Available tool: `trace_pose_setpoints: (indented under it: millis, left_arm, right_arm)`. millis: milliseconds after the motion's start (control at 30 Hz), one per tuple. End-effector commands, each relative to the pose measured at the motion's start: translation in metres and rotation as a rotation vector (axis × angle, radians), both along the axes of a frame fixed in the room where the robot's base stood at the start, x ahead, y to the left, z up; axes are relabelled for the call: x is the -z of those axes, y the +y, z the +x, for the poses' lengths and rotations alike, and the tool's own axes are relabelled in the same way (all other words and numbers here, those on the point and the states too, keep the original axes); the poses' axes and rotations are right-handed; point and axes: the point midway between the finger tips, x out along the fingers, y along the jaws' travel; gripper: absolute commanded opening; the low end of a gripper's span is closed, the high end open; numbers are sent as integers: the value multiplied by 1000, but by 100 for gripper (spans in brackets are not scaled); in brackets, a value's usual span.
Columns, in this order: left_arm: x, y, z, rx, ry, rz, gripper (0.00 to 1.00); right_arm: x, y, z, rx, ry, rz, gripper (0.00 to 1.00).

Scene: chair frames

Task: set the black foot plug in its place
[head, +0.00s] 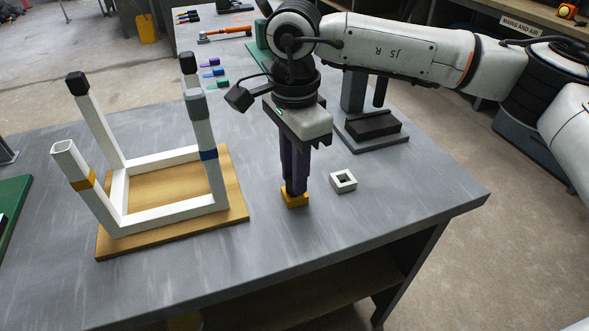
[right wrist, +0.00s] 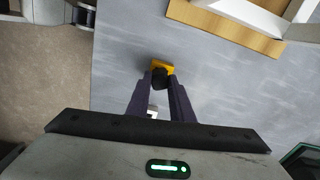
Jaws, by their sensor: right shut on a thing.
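The black foot plug (right wrist: 160,79) shows in the right wrist view between my right fingertips, against a small yellow block (right wrist: 162,65). My right gripper (head: 294,190) points down and is shut on the plug; its fingers hide the plug in the head view. The yellow block (head: 295,199) shows at the fingertips, low over or on the table. The upturned white chair frame (head: 165,208) stands to the left on a wooden board (head: 232,190). Its front left leg (head: 64,152) has an open hollow end and an orange band. My left gripper is not in view.
The frame's back legs have black tips (head: 77,83); the front right leg has a grey tip (head: 196,104) and a blue band. A hollow white square block (head: 343,181) lies right of my gripper. A dark stand (head: 372,130) is behind. The table's front right is clear.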

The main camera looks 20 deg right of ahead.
Motion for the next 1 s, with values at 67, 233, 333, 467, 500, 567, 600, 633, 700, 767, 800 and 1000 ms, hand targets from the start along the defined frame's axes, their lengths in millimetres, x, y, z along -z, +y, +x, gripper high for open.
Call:
trace_pose_setpoints:
  millis: [67, 233, 333, 467, 500, 567, 600, 633, 700, 767, 800, 1000]
  left_arm:
    - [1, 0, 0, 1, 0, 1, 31]
    - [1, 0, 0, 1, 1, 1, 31]
    - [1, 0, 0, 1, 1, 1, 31]
    - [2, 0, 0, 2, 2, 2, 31]
    - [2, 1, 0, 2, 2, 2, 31]
    - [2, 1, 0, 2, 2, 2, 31]
    - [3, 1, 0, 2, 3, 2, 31]
    - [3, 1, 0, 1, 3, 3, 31]
    - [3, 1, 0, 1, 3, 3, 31]
    - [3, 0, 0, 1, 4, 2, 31]
    - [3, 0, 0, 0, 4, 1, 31]
    - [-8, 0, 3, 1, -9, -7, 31]
  right_arm:
    - [1, 0, 0, 0, 0, 0, 0]
    - [1, 0, 0, 0, 0, 0, 0]
    - [1, 0, 0, 0, 0, 0, 0]
    - [1, 0, 0, 0, 0, 0, 42]
    - [1, 0, 0, 0, 0, 0, 42]
    - [1, 0, 0, 0, 0, 0, 42]
    - [1, 0, 0, 0, 0, 0, 42]
    - [1, 0, 0, 0, 0, 0, 42]
    - [1, 0, 0, 0, 0, 0, 42]
    - [1, 0, 0, 0, 0, 0, 42]
    - [1, 0, 0, 0, 0, 0, 42]
    - [-26, 1, 1, 0, -5, 1, 42]
